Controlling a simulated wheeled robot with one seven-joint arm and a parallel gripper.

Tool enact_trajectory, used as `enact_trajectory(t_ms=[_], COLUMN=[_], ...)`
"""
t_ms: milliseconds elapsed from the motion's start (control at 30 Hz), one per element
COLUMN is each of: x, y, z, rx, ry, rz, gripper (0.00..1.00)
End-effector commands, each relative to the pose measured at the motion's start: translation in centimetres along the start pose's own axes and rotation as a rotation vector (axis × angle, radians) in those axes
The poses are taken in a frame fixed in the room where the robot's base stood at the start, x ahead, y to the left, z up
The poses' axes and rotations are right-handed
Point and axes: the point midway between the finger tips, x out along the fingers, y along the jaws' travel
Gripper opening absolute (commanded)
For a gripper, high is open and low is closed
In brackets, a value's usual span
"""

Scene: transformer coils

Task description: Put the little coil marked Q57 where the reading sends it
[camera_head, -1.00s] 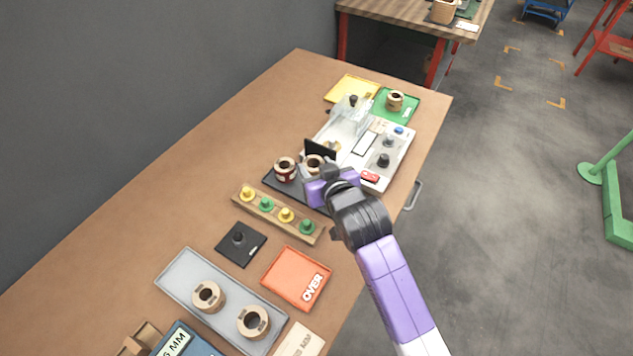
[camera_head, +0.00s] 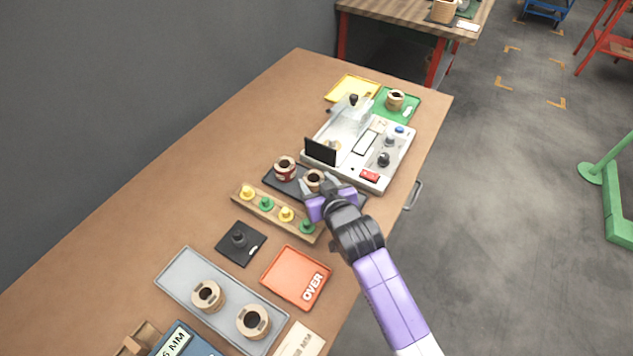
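My gripper (camera_head: 318,184) is over the dark mat (camera_head: 279,183) in front of the tester. A small tan coil (camera_head: 314,176) with a dark bore sits between its fingers, and the gripper appears shut on it. I cannot tell whether the coil touches the mat. The white tester (camera_head: 399,152) has a black panel (camera_head: 320,151), knobs and a red button. Another tan coil (camera_head: 395,97) is on the green tray (camera_head: 411,107). No Q57 mark or reading is legible.
The yellow tray (camera_head: 345,86) is at the back. Nearer are a rack (camera_head: 272,217) of yellow and green pegs, a black peg base (camera_head: 240,245), an orange OVER tray (camera_head: 290,275), and a grey tray (camera_head: 182,270) holding two coils. The table's left side is clear.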

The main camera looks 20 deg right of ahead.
Motion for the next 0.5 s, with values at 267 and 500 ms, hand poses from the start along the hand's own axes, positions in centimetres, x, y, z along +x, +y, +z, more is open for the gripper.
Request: enact_trajectory(t_ms=[267,500], x=[0.0,-1.2], y=[0.0,0.0], z=[0.0,-0.2], rx=[0.000,0.001], ry=[-0.002,-0.002], rz=[0.000,0.000], gripper=[0.70,0.70])
